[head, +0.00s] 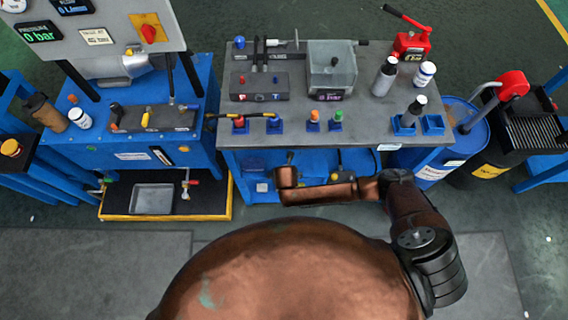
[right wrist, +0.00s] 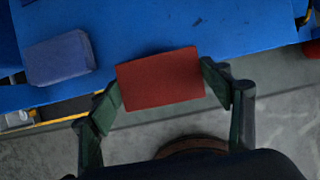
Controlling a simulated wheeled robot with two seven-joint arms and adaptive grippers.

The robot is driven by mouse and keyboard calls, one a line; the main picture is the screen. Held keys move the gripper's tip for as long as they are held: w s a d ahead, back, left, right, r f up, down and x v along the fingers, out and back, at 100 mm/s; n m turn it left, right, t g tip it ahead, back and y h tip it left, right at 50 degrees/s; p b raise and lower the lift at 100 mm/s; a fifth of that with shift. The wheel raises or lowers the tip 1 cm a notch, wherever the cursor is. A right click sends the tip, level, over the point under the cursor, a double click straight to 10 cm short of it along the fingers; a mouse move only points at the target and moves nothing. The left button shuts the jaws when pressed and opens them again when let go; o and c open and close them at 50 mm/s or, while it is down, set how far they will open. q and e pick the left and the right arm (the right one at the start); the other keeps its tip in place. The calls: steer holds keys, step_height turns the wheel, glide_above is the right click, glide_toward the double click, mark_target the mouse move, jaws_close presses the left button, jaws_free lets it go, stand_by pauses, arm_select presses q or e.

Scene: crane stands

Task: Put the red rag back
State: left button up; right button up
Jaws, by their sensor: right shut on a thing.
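The red rag (right wrist: 160,72) is a flat, folded red block in the right wrist view. My right gripper (right wrist: 162,82) is shut on it, with one dark green finger at each side edge. The rag is in front of a blue shelf surface (right wrist: 190,22); I cannot tell whether it touches it. In the head view my right arm reaches left along the front of the blue workbench (head: 330,155), and the rag is not visible there. My left gripper is in neither view.
A folded blue cloth-like block (right wrist: 58,58) lies on the blue surface, left of the rag. The bench top carries a grey box (head: 332,72), bottles (head: 385,76) and a red hand pump (head: 411,46). A drip tray (head: 152,199) is at the lower left.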

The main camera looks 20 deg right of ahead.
mark_target(284, 164)
steer(key=w, duration=0.1)
steer(key=w+d, duration=0.1)
steer(key=w, duration=0.1)
steer(key=shift+b, duration=0.3)
steer(key=shift+w+d+f, duration=0.15)
steer(key=shift+w+f, duration=0.05)
steer(key=shift+w, duration=0.35)
steer(key=shift+w+d+f, duration=0.15)
steer(key=shift+w+f, duration=0.05)
steer(key=shift+w, duration=0.35)
steer(key=shift+w+f, duration=0.2)
steer(key=shift+w, duration=0.1)
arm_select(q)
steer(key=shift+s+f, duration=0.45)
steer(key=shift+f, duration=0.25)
arm_select(e)
steer(key=shift+f, duration=0.1)
steer(key=o, duration=1.1)
arm_select(q)
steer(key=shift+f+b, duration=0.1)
steer(key=shift+b, duration=0.25)
